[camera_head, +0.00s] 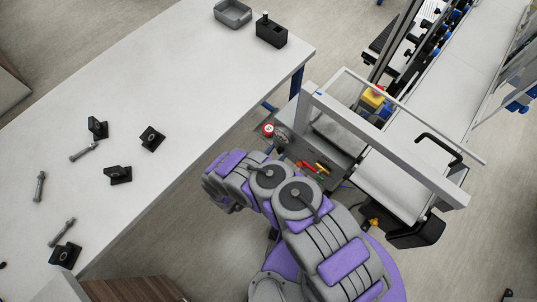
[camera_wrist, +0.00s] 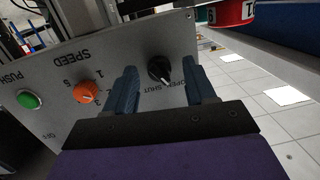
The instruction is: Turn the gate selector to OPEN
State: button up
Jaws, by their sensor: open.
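The gate selector is a black knob (camera_wrist: 159,69) on a grey control panel (camera_wrist: 110,72) in the wrist view. Its small lettering appears upside down, below the knob; a pale mark shows on the knob's lower right side. My gripper (camera_wrist: 163,72) is open, with one dark blue finger left of the knob and the other right of it. The knob shows between the fingertips with gaps on both sides. Whether the fingertips reach around it in depth, I cannot tell. In the head view my arm covers part of the area, and the gripper cannot be made out clearly.
An orange speed dial (camera_wrist: 87,92) and a green push button (camera_wrist: 29,99) sit left of the knob. A red button (camera_wrist: 231,12) is at the upper right. In the head view, a white table (camera_head: 190,75) with loose parts is left; a conveyor (camera_head: 465,60) is right.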

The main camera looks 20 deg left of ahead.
jog(key=v, duration=1.7)
jog(key=shift+s+a+f, duration=0.15)
jog(key=shift+s+a, duration=0.05)
